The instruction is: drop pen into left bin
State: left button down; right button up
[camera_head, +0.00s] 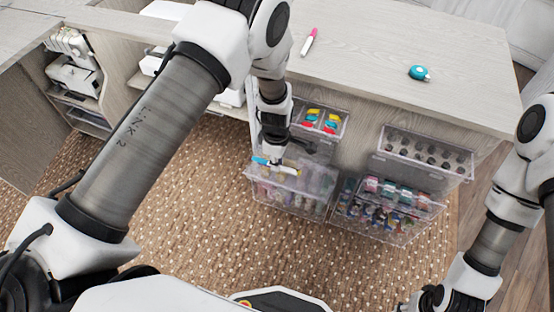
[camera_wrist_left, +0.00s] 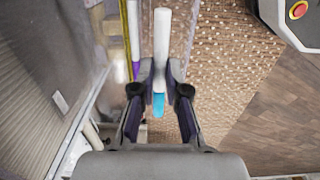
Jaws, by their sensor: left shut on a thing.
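The pen (camera_wrist_left: 162,35) is a white stick with a blue end in the left wrist view. My left gripper (camera_wrist_left: 163,72) is shut on it, with the white part reaching past the fingertips. In the head view the pen's blue tip (camera_head: 259,161) shows beside the left gripper (camera_head: 273,163). The gripper is low, over or close to the front left rim of the clear lower left bin (camera_head: 290,208); the exact height is hard to tell. A clear upper left bin (camera_head: 343,133) with colourful items hangs behind it. My right arm shows at the right; its gripper does not show.
A pink and white marker (camera_head: 309,42) and a teal tape measure (camera_head: 419,73) lie on the cabinet top (camera_head: 370,50). Clear upper right (camera_head: 460,177) and lower right (camera_head: 400,238) bins hang beside the left ones. Open carpet (camera_head: 180,200) lies left of the bins.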

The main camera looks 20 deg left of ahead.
pick_arm(q)
jog(key=c, duration=1.1)
grip_release()
notch_tip(320, 180, up, 12)
